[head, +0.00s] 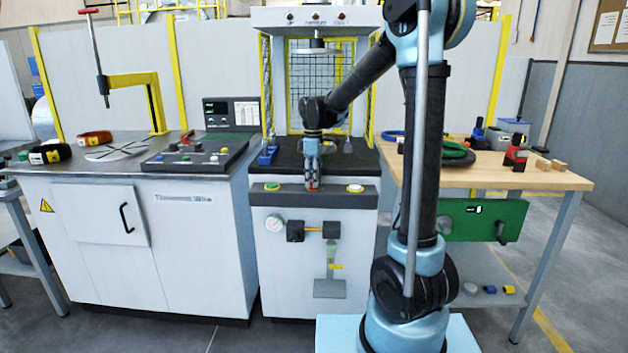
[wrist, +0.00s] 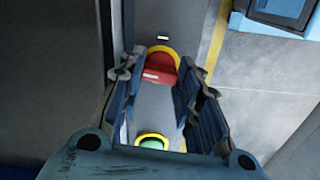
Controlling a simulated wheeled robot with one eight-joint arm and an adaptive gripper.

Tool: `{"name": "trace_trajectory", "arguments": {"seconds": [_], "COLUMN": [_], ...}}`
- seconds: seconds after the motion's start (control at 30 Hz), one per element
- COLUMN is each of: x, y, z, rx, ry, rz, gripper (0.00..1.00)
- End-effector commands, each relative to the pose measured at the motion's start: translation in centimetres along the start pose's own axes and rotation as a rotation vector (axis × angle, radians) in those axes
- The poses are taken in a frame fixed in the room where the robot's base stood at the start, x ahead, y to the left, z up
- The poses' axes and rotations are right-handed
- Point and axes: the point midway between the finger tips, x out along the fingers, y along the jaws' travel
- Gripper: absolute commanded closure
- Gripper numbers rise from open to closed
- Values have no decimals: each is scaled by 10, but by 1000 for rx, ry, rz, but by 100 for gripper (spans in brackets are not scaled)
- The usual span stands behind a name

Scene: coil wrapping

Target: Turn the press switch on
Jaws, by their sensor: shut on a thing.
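The press (head: 316,20) stands in the middle of the head view, with a dark bed and a grey control strip (head: 333,197) along its front. My gripper (head: 312,186) points down at the middle of this strip. In the wrist view my gripper (wrist: 162,82) has its blue fingers either side of a red switch (wrist: 160,70) with a yellow surround, and is shut on it. The fingers hide most of the switch in the head view. Whether it is turned cannot be told. A green button (head: 272,186) sits left of the gripper; it also shows in the wrist view (wrist: 152,143).
A pale button (head: 355,188) is right of the gripper on the strip. A gauge (head: 275,224) and valve fittings (head: 330,230) are below. A control console (head: 195,152) stands on the left bench, and a wooden table (head: 545,178) is at right.

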Motion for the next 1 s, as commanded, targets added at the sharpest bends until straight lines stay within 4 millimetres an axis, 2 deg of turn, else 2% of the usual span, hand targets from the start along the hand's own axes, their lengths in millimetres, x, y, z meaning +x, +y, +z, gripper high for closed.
{"name": "trace_trajectory", "arguments": {"seconds": [1.0], "x": [-1], "y": [3], "z": [-1], "rx": [943], "ry": [4], "rz": [4], "gripper": [92]}}
